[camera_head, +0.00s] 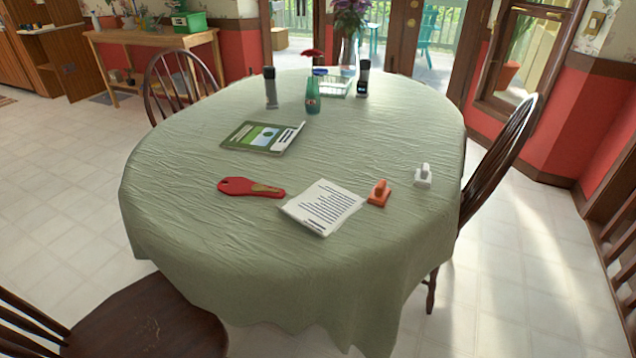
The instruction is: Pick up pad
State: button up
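A white pad (323,207) with lines of dark print lies flat near the front middle of a round table (210,245) covered by a green cloth. Its left corner is close to a red, paddle-shaped item (238,187), and whether they touch is hard to tell. A small orange object (379,194) stands just right of the pad. A green and white booklet (262,137) lies farther back to the left. My gripper is not in view.
A white object (423,176) stands near the table's right edge. Wooden chairs stand left, right (498,150) and front left (150,325). The front tabletop is clear.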

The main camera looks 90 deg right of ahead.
aim_at(423, 178)
jog(key=k+l, duration=0.3)
jog(key=k+l+z, duration=0.15)
jog(key=k+l, duration=0.5)
jog(key=l, duration=0.2)
jog(key=k+l+z, duration=0.1)
jog(key=k+l, duration=0.2)
jog(key=k+l+z, duration=0.1)
jog(key=k+l, duration=0.2)
jog(key=l, duration=0.2)
jog(key=k+l, duration=0.25)
jog(key=l, duration=0.2)
jog(key=k+l+z, duration=0.15)
jog(key=l, duration=0.3)
jog(key=k, duration=0.1)
